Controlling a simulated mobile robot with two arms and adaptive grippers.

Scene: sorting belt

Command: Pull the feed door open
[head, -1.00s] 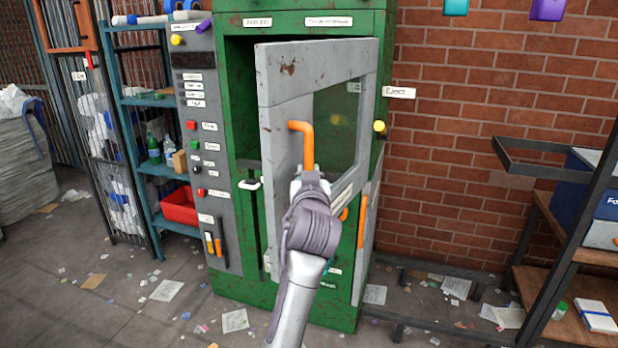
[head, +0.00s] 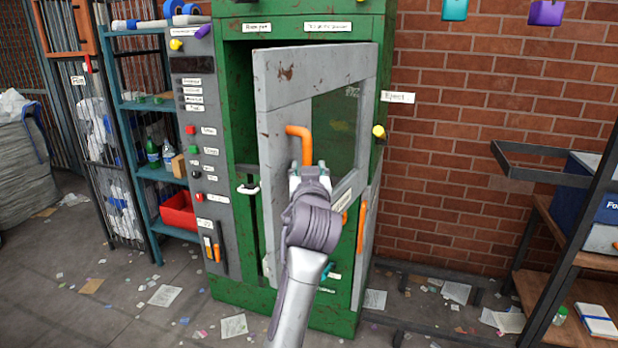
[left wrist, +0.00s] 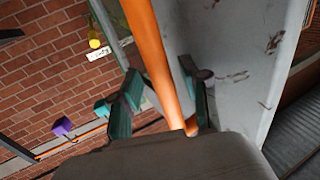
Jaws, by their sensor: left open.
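The grey, rust-spotted feed door (head: 285,90) with a dark window stands partly open on the green machine (head: 228,120). Its left edge is swung out, and a dark gap shows behind it. An orange bent handle (head: 300,131) sits on the door's front. My left gripper (head: 310,172) is at the lower end of the handle. In the left wrist view the orange handle (left wrist: 152,55) runs between the open fingers of my left gripper (left wrist: 160,98), and the door face (left wrist: 240,60) is to the right. Whether a finger touches the handle is unclear. My right gripper is not in view.
A grey control panel (head: 205,130) with buttons stands left of the door, beside a blue shelf (head: 140,106) with a red bin (head: 180,213). A dark-framed rack (head: 580,230) stands at the right. Litter lies on the floor, with open floor at front left.

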